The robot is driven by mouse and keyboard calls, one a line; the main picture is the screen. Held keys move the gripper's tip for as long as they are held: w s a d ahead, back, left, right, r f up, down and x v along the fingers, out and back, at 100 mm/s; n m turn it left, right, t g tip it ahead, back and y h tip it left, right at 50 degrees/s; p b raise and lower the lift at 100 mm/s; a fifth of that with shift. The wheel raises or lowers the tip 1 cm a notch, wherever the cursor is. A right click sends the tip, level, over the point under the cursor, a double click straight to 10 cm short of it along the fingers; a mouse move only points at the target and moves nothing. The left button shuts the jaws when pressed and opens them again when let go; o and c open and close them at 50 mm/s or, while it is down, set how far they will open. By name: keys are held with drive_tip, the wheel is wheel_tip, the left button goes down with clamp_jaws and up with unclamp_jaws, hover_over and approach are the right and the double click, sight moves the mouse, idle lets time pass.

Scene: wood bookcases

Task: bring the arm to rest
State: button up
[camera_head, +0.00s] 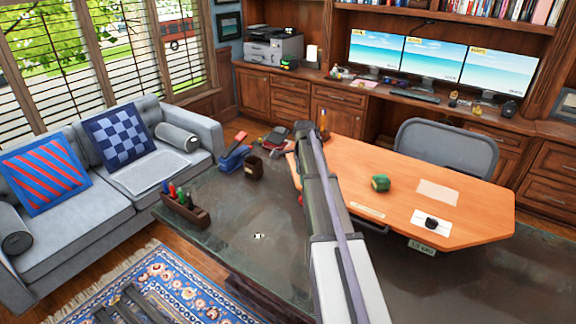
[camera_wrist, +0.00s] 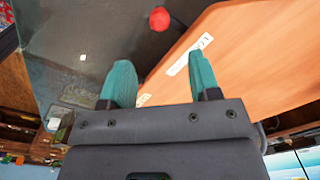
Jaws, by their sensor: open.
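My arm (camera_head: 322,205) reaches up from the bottom of the head view, over the dark stone-like table and the left end of the orange wood desktop. My gripper (camera_wrist: 162,78) shows in the wrist view with its two teal fingers well apart and nothing between them. In the head view the fingers are not clearly seen at the far end of the arm. In the wrist view the orange desktop (camera_wrist: 270,50) lies beyond the right finger, and a red round thing (camera_wrist: 159,19) is on the dark surface ahead.
The dark table (camera_head: 240,215) bears a wooden box of colored bottles (camera_head: 182,210), a blue stapler-like thing (camera_head: 234,158) and a dark cup (camera_head: 253,168). A green object (camera_head: 380,183) and a black mouse (camera_head: 431,223) sit on the desktop. A grey chair (camera_head: 447,147) stands behind it.

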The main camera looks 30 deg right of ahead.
drive_tip(key=s+a+n, duration=1.1)
drive_tip(key=s+a, duration=0.1)
drive_tip(key=a, duration=0.3)
drive_tip(key=s+a+n, duration=1)
drive_tip(key=s+a, duration=0.3)
drive_tip(key=a, duration=0.3)
drive_tip(key=shift+n, duration=0.4)
